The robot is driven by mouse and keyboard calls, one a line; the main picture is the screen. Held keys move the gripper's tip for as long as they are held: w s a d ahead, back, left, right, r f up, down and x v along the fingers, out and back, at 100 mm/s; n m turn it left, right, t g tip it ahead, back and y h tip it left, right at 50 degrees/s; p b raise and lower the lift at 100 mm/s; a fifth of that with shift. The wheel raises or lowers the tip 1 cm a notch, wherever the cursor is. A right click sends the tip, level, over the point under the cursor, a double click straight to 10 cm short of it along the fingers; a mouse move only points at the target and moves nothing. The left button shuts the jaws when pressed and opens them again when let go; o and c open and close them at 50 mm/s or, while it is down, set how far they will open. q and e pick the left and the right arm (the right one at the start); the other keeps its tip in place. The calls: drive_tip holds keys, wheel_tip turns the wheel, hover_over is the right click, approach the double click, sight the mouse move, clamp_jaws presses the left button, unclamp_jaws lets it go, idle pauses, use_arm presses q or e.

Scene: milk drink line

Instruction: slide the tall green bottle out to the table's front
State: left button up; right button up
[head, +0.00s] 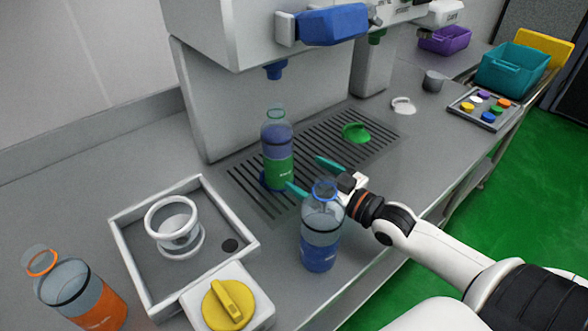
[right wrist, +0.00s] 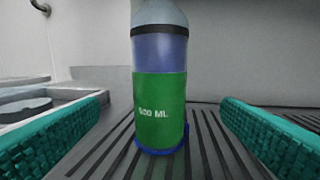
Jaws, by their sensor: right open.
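The tall green bottle (head: 279,160) stands upright on the slotted drip grate, below the blue nozzle of the machine. It has a green label and bluish contents. In the right wrist view the bottle (right wrist: 160,100) stands straight ahead, between the two teal fingers and apart from both. My right gripper (head: 308,175) is open, with its fingertips pointing at the bottle from the front right. The table's front (head: 420,222) runs along the right side of the grey counter. My left gripper is not in view.
A blue-labelled bottle (head: 320,235) stands close beside my right gripper, partly overlapping it in the head view. An orange-labelled bottle (head: 88,293), a square tray (head: 128,252) with a white cup, and a yellow knob (head: 228,304) are at left. A green lid (head: 356,132) lies on the grate.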

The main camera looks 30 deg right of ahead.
sight(291, 162)
drive_tip(key=x, duration=1.1)
drive_tip(key=shift+w+p, duration=0.15)
drive_tip(key=shift+p, duration=0.15)
drive_tip(key=c, duration=1.5)
drive_tip(key=p+v, duration=0.1)
drive_tip(key=v, duration=0.1)
drive_tip(key=p+v, duration=0.1)
drive_tip(key=v, duration=0.1)
drive_tip(key=shift+d+r, duration=0.1)
drive_tip(key=shift+d, duration=0.25)
drive_tip(key=shift+p+v, duration=0.35)
drive_tip(key=shift+v, duration=0.55)
